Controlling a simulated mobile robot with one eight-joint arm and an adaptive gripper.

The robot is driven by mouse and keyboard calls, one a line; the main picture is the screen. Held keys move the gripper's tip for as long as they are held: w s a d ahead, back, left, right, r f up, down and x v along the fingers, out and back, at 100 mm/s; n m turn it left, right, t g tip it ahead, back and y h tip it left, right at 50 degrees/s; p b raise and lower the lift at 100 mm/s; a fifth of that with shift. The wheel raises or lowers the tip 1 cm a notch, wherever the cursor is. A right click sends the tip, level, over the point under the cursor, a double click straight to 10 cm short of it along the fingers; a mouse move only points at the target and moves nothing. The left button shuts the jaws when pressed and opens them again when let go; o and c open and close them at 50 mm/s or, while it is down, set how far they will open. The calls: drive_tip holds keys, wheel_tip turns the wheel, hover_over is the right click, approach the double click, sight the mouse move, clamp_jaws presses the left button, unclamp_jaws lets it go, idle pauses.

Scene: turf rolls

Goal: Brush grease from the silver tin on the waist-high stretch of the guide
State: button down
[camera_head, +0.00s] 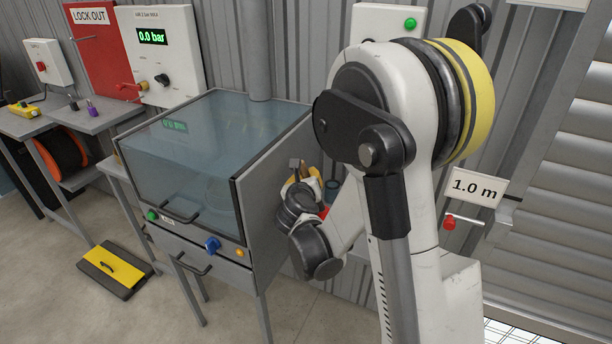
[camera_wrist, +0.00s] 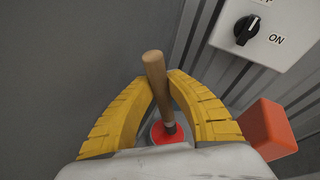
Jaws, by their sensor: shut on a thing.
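In the wrist view my gripper (camera_wrist: 163,84) is shut on the wooden handle of a brush (camera_wrist: 155,68). The brush's metal collar points down into or over a round red patch (camera_wrist: 167,133) with a greyish edge; I cannot tell whether this is grease in the silver tin. In the head view my gripper (camera_head: 298,187) is beside the right side of the grey cabinet, partly hidden by my arm. No tin is clearly seen there. A vertical grey post (camera_head: 545,150), perhaps the guide, stands by the shutter at the right, near a "1.0 m" sign (camera_head: 478,188).
A glass-topped cabinet (camera_head: 190,215) stands left of my gripper. A switch box (camera_wrist: 268,30) and an orange-red block (camera_wrist: 267,128) are close at right in the wrist view. A red knob (camera_head: 450,222) is under the sign.

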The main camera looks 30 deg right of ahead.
drive_tip(key=shift+f+b, duration=0.65)
drive_tip(key=shift+b, duration=0.1)
idle(1.8)
drive_tip(key=shift+r+p, duration=2.55)
drive_tip(key=shift+r, duration=1)
drive_tip(key=shift+f, duration=0.1)
